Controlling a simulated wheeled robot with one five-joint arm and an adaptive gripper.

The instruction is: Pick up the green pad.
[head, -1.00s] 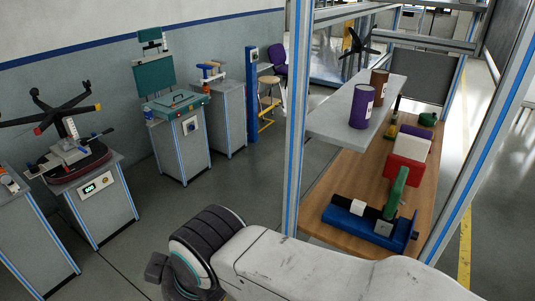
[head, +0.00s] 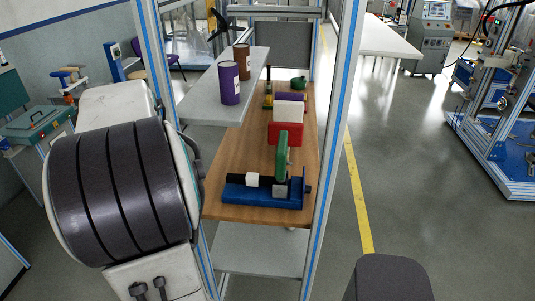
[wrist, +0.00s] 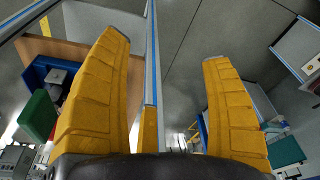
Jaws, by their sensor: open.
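A green pad (head: 282,154) stands upright at a blue vise-like fixture (head: 262,195) on the front end of the wooden bench top. The green piece lies outside the gap, left of the left finger. The gripper does not show in the head view.
A red box (head: 286,128) sits behind the fixture. A grey shelf (head: 200,108) with a purple can (head: 230,84) and a brown can (head: 242,58) overhangs the bench's left side. Blue-striped frame posts (head: 338,120) flank the bench.

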